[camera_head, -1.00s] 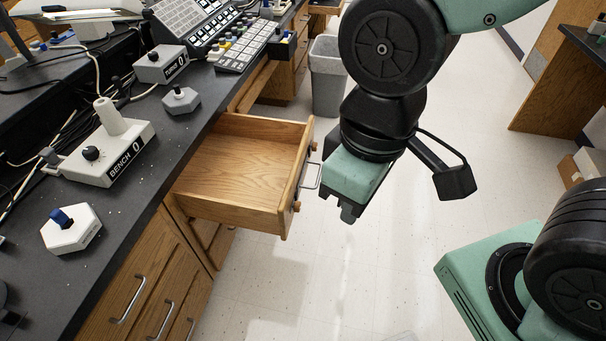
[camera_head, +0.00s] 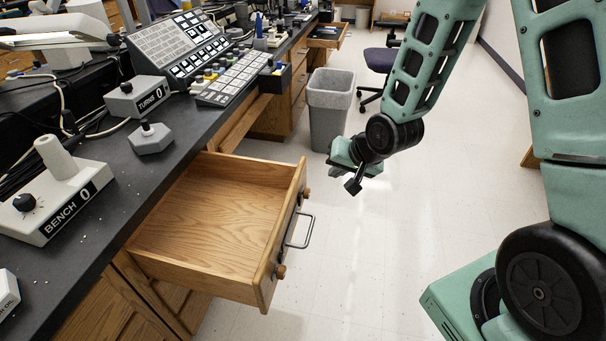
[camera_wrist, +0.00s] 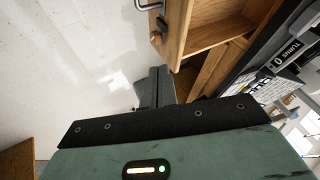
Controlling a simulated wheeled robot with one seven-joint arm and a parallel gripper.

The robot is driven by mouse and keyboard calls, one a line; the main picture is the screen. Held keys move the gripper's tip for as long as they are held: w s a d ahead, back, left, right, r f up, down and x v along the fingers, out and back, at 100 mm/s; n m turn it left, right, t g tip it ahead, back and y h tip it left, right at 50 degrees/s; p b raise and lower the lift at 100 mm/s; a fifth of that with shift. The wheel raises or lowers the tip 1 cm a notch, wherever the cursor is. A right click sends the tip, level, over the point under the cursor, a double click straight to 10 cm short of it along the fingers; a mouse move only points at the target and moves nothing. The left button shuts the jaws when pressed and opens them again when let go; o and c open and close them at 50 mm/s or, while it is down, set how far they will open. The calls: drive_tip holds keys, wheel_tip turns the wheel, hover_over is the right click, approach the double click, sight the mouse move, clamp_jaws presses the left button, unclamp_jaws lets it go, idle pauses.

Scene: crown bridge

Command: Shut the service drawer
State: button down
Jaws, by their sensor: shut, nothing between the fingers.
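The wooden service drawer (camera_head: 268,272) is pulled well out from under the black bench and looks empty.
A grey bin (camera_head: 330,105) stands on the floor just behind my gripper. The bench top (camera_head: 180,142) holds a BENCH box (camera_head: 62,190), a TURNS box (camera_head: 137,97), a grey knob (camera_head: 151,139) and a keypad panel (camera_head: 233,78). The floor right of the drawer is clear.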

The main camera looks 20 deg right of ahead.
drive_tip(key=d+f, duration=0.1)
approach(299, 182)
wheel_tip(299, 182, down, 4)
drive_tip(key=d, duration=0.3)
drive_tip(key=shift+t, duration=0.3)
drive_tip(key=shift+w+a+f, duration=0.15)
drive_tip(key=shift+w+a, duration=0.55)
drive_tip(key=shift+a, duration=0.2)
drive_tip(key=shift+w+a+f, duration=0.1)
drive_tip(key=shift+w+a, duration=0.55)
drive_tip(key=shift+a, duration=0.2)
drive_tip(key=shift+a, duration=0.1)
